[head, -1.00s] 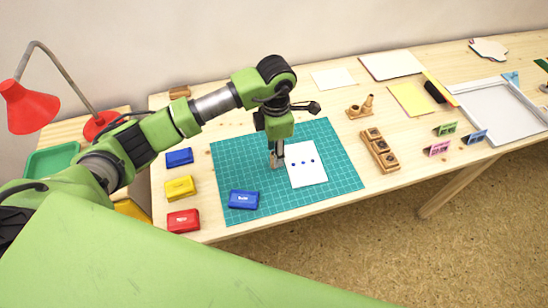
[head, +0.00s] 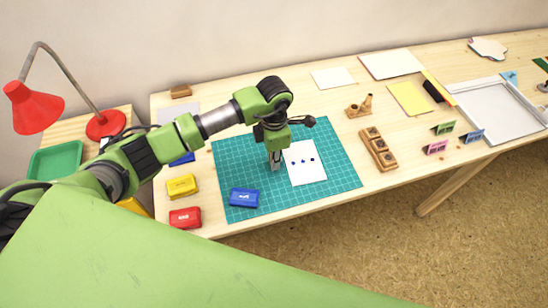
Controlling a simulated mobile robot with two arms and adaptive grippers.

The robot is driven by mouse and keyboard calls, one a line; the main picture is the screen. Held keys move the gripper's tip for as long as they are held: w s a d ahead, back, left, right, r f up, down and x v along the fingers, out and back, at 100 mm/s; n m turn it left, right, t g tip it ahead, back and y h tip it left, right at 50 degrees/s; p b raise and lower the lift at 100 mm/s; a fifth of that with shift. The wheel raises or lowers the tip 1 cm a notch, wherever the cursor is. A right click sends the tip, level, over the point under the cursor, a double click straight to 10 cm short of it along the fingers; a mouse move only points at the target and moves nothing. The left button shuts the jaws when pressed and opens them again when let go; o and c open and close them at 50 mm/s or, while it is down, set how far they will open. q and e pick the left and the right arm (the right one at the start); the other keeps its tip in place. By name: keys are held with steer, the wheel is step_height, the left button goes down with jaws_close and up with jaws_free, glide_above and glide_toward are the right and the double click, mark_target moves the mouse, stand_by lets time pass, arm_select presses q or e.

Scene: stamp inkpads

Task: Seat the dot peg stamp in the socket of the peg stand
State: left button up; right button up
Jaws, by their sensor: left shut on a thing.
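My left gripper (head: 275,160) points down over the green cutting mat (head: 235,160), just left of the white card (head: 306,174). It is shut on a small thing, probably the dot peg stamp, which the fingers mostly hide. The card bears a row of blue dots. A small wooden piece with upright parts (head: 358,107), perhaps the peg stand, stands behind and right of the mat. A long wooden block with dark square recesses (head: 378,150) lies right of the mat. I cannot see any socket clearly. My right gripper is not in view.
A blue inkpad (head: 244,198) sits on the mat's front left. A yellow inkpad (head: 182,186) and a red inkpad (head: 185,217) stand left of it. Small coloured stands (head: 435,147) and a white tray (head: 495,108) are at the right. Bare table separates mat and wooden block.

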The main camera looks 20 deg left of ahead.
arm_select(q)
steer(key=shift+r, duration=0.15)
steer(key=shift+r+b, duration=0.3)
steer(key=r, duration=0.1)
steer(key=r+b, duration=0.1)
steer(key=shift+d+r, duration=0.2)
steer(key=shift+r, duration=0.15)
steer(key=s+d+r+b, duration=0.45)
steer(key=d+r, duration=0.45)
steer(key=d, duration=0.4)
steer(key=s+a+r+m, duration=0.1)
steer(key=s+a+m, duration=0.2)
steer(key=a+m, duration=0.2)
steer(key=s+a+r+m, duration=0.1)
steer(key=s+a+m, duration=0.2)
steer(key=a+m, duration=0.3)
steer(key=s+a+r+m+p, duration=0.1)
steer(key=s+a+m, duration=0.2)
steer(key=m, duration=1)
steer(key=shift+s+a+r+m, duration=0.2)
steer(key=shift+a+m, duration=0.2)
steer(key=shift+a, duration=1.35)
